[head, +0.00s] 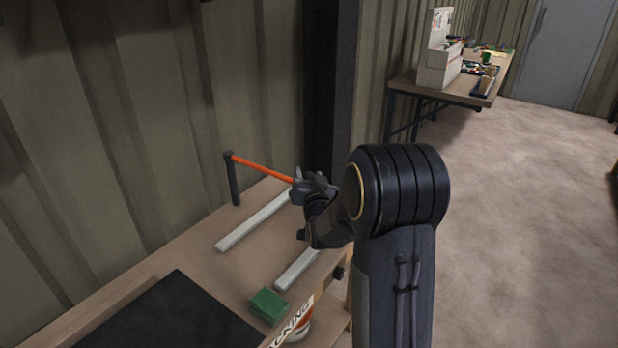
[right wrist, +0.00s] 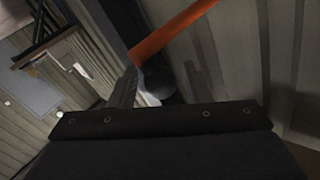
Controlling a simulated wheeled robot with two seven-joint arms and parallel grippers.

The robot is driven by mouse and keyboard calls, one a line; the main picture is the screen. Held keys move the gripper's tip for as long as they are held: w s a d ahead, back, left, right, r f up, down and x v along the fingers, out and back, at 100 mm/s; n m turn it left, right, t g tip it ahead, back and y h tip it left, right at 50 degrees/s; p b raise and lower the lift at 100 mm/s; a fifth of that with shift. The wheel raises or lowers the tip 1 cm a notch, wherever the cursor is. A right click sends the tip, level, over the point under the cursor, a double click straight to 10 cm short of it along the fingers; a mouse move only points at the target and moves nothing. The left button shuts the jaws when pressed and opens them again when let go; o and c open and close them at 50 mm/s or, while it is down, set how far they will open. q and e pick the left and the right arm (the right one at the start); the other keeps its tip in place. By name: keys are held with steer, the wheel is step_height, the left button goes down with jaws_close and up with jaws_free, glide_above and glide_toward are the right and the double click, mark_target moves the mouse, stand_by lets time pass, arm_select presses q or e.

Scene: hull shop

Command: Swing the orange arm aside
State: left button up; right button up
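The orange arm (head: 262,168) is a thin bar that runs from the top of a dark upright post (head: 234,182) at the back of the bench to my right gripper (head: 302,183). My right gripper is at the bar's outer end, and its fingertips are partly hidden in the head view. In the right wrist view the orange arm (right wrist: 172,32) slants in from the upper right and ends close to a dark finger and a dark rounded part. I cannot tell whether the fingers are closed on it. My left gripper is not in view.
The wooden bench (head: 215,268) carries two pale bars (head: 252,220), a green block (head: 269,306) and a black mat (head: 175,315). A corrugated wall (head: 130,120) stands close behind. A second table (head: 405,84) with boxes is farther back; open floor (head: 520,210) lies right.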

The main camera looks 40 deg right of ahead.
jaws_close()
steer(key=shift+d, duration=0.1)
